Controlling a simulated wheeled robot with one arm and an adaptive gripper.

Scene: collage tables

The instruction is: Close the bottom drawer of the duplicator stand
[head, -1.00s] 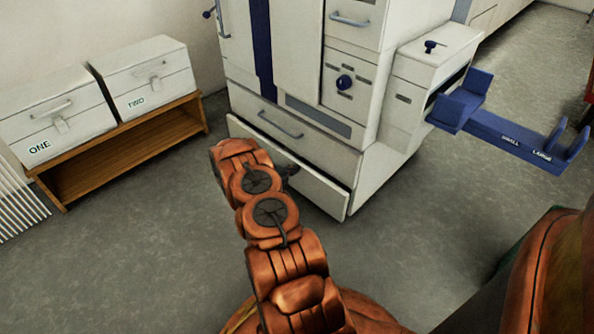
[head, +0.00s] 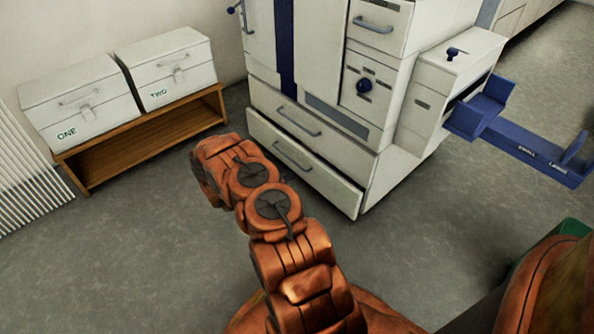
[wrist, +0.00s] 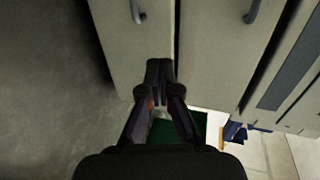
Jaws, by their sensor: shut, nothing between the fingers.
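The duplicator stand is a white cabinet with blue trim (head: 287,45). Its bottom drawer (head: 335,190) sticks out a little from the body in the head view, with a grey bar handle (head: 292,156). The bottom drawer front also shows in the wrist view (wrist: 125,55), left of the drawer above it. My gripper (wrist: 158,66) is shut and empty, its fingertips over the edge of the bottom drawer front by the seam between the drawers. I cannot tell whether they touch. My arm hides the gripper in the head view.
The drawer above (head: 310,125) looks shut. A blue tray (head: 530,145) juts out from the stand's right side. Two white boxes (head: 80,105) stand on a low wooden bench (head: 150,140) at the left. The grey floor between bench and stand is clear.

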